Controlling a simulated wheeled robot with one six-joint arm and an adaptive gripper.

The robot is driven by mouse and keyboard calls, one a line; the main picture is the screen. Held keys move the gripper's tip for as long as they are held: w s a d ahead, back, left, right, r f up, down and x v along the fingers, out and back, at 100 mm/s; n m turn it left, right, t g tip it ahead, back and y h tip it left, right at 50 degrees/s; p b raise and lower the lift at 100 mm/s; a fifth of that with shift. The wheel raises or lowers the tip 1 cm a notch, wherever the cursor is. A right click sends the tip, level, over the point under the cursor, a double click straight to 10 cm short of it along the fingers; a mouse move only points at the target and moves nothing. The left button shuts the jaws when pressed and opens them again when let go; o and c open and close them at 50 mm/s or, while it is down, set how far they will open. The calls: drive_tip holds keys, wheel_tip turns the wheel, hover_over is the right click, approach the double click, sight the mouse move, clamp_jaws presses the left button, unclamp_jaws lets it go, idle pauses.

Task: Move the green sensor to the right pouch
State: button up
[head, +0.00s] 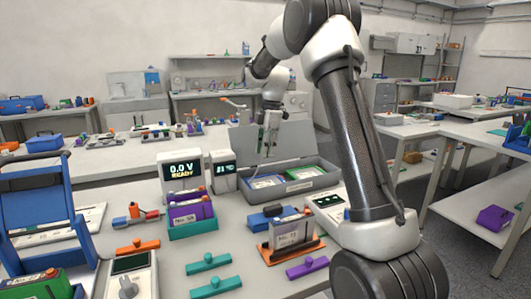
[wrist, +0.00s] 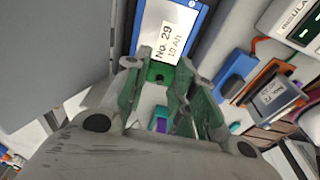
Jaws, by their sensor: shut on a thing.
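My gripper (head: 268,143) hangs above the open grey case (head: 318,184) in the head view. In the wrist view my gripper (wrist: 160,75) is shut on a small green block, the green sensor (wrist: 158,72), mostly hidden between the fingertips. The case holds two pouches side by side: a blue-edged left pouch (head: 266,182) and a green-edged right pouch (head: 303,172). In the wrist view a blue-edged pouch (wrist: 196,16), labelled No. 29, 10 Ah, lies just beyond the fingertips. I cannot tell whether the sensor touches it.
The case's raised lid (head: 262,145) stands behind the pouches. A display reading 0.0 V READY (head: 182,174) stands left of the case. In front are a teal holder with a purple cell (head: 192,218), an orange-based cell stand (head: 291,240) and teal clamps (head: 210,264).

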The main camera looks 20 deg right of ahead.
drive_tip(key=d+f, duration=0.1)
drive_tip(key=d, duration=0.3)
drive_tip(key=d+f+m, duration=0.1)
drive_tip(key=d, duration=0.4)
drive_tip(key=d+f+m, duration=0.1)
drive_tip(key=d, duration=0.3)
drive_tip(key=shift+s+d+f, duration=0.2)
drive_tip(key=shift+s, duration=0.05)
drive_tip(key=n, duration=0.1)
hover_over(307, 173)
drive_tip(key=shift+w+d+f, duration=0.15)
drive_tip(key=shift+w+d, duration=0.05)
drive_tip(key=shift+d, duration=0.1)
drive_tip(key=shift+n, duration=0.5)
drive_tip(key=shift+f, duration=2.65)
drive_tip(key=shift+f, duration=0.55)
drive_tip(key=o, duration=1.1)
